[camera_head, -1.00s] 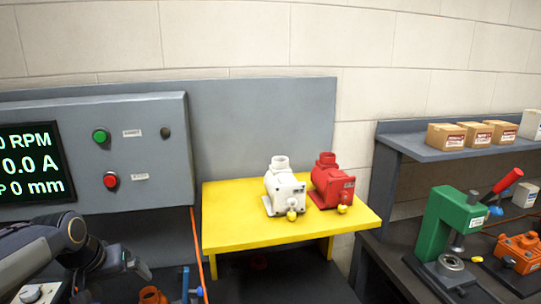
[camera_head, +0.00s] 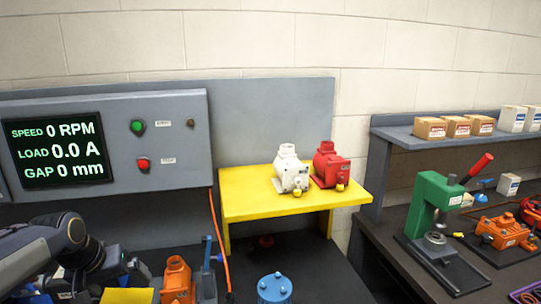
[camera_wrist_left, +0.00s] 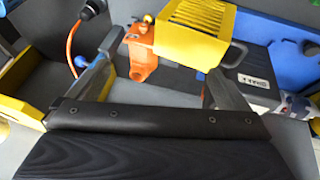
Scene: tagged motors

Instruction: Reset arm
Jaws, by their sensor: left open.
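My left gripper (camera_head: 132,274) is at the lower left of the head view, low in front of the control panel. In the left wrist view its two fingers (camera_wrist_left: 155,75) stand wide apart, with nothing visibly held. Beyond them are an orange motor (camera_wrist_left: 143,55) and a yellow ribbed block (camera_wrist_left: 185,28). In the head view the orange motor (camera_head: 177,282) stands right of the gripper. A white motor (camera_head: 290,168) and a red motor (camera_head: 328,165), each with a yellow tag, stand on a yellow stand (camera_head: 245,207). My right gripper is out of view.
A grey control panel (camera_head: 100,185) with a lit display stands behind the left arm. A blue motor (camera_head: 274,289) shows at the bottom edge. An orange cable (camera_head: 220,240) hangs beside the stand. A green press (camera_head: 430,205) stands on the right bench, below a shelf of boxes (camera_head: 430,128).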

